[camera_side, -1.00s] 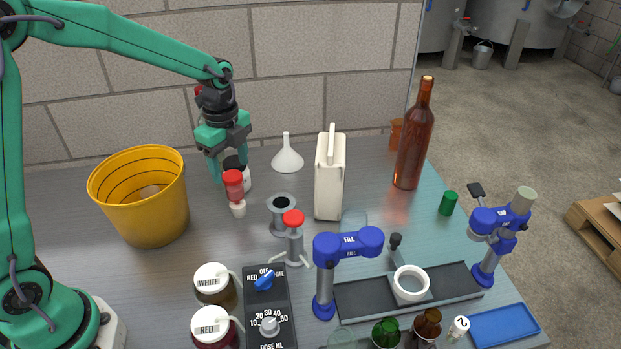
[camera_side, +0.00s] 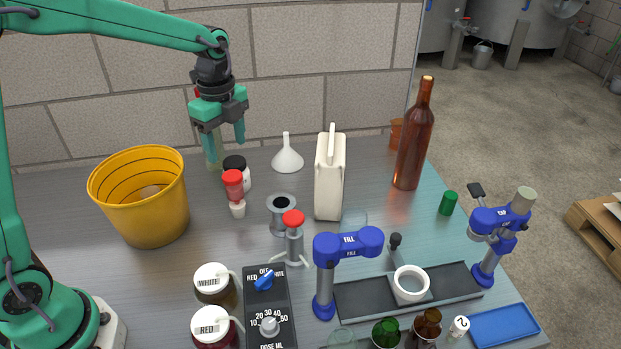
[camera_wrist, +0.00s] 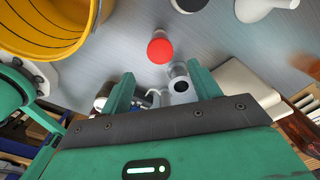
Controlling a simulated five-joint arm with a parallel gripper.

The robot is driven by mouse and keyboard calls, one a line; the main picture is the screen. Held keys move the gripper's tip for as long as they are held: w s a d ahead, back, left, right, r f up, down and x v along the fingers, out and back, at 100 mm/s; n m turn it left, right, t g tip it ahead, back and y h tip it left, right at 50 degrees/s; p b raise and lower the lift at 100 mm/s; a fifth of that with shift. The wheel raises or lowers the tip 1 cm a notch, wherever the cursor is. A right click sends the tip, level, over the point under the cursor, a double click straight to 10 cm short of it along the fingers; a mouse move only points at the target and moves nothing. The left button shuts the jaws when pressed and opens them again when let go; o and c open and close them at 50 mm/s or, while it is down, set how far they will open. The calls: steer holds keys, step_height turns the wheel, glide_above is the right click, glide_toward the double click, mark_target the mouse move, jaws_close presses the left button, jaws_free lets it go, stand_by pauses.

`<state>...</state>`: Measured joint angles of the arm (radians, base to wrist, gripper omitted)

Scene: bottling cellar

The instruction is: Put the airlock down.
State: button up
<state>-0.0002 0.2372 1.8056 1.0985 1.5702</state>
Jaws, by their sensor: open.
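A small piece with a red top and a white foot, likely the airlock (camera_side: 234,187), stands upright on the steel bench just in front of a black-capped white jar (camera_side: 241,174). Its red top also shows in the wrist view (camera_wrist: 160,49), beyond my fingers. My gripper (camera_side: 226,148) is open and empty, raised above and behind the red-topped piece, and touches nothing that I can see. Both fingers show apart in the wrist view (camera_wrist: 159,80).
A yellow bucket (camera_side: 140,208) stands at left. A white funnel (camera_side: 287,157), a cream canister (camera_side: 329,180), a grey spool (camera_side: 281,214) and a red-knobbed tool (camera_side: 293,240) stand at right. A tall brown bottle (camera_side: 412,145) is farther right. A wall closes the back.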

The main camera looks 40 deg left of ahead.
steer(key=shift+s+r, duration=0.25)
steer(key=s+r+n+t, duration=0.2)
steer(key=s+r+n, duration=0.1)
steer(key=s+n, duration=0.6)
steer(key=s+r+n+t, duration=0.3)
steer(key=s+n, duration=0.6)
steer(key=s, duration=0.1)
steer(key=shift+s+t, duration=0.25)
steer(key=shift+t, duration=0.05)
